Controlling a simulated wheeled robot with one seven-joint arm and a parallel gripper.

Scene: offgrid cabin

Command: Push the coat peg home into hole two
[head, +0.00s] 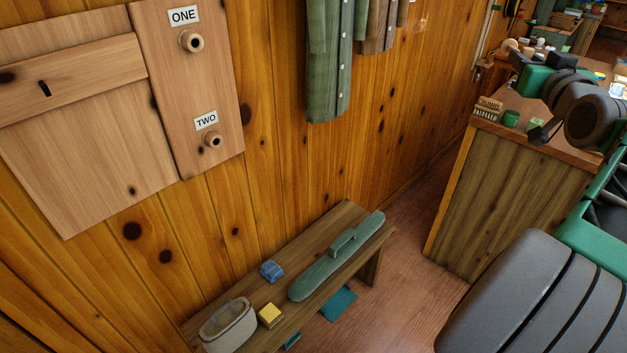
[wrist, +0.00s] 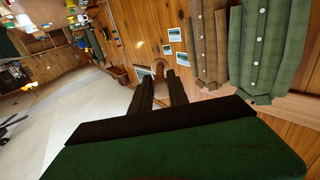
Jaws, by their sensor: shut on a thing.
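Hole two (head: 212,140) is a round wooden fitting under the TWO label (head: 206,120), low on the wooden board (head: 175,100) at the upper left of the head view. A similar round fitting, hole one (head: 191,41), sits above it under the ONE label. In the wrist view my gripper (wrist: 160,80) has its dark fingers closed on a brown wooden piece, which looks like the coat peg (wrist: 159,68). The fingers hide most of it. My gripper is well away from the board, and hole two is not in the wrist view.
A wooden bench (head: 345,225) below the board holds a green long case (head: 335,258), a blue item (head: 271,270), a yellow block (head: 270,315) and a pale basket (head: 228,325). A green shirt (head: 330,60) hangs right of the board. A wooden cabinet (head: 500,200) stands at right.

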